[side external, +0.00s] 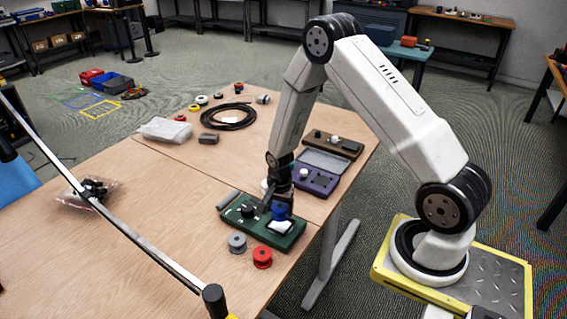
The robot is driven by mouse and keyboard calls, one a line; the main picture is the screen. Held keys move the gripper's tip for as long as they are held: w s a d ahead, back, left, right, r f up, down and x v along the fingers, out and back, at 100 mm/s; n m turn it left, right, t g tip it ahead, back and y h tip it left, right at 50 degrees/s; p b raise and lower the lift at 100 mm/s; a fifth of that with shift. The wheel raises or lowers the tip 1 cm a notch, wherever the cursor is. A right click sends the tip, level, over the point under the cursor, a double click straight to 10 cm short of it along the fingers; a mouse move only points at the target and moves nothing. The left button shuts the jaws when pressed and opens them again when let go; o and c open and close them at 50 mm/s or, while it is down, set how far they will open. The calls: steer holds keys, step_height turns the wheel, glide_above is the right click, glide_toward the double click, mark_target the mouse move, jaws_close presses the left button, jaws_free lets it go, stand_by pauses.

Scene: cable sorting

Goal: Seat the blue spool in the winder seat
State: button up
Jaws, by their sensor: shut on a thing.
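The blue spool (281,211) is in my gripper (279,203), whose fingers are shut on it from above. The spool is over the right part of a green base (259,235), just above or touching a white square (281,226) on it. I cannot tell whether it touches. A dark knob-like part (248,211) stands on the left part of the base. Which part is the winder seat is not clear. My gripper's fingers partly hide the spool.
A grey spool (237,242) and a red spool (262,257) stand in front of the base. A purple tray (316,179) and a brown tray (333,144) lie behind. A black cable coil (228,116) lies further back. The table's left front is mostly clear.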

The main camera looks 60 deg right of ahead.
steer(key=shift+f, duration=1.75)
stand_by(1.8)
steer(key=o, duration=1.1)
steer(key=shift+r, duration=3.5)
steer(key=shift+r, duration=0.1)
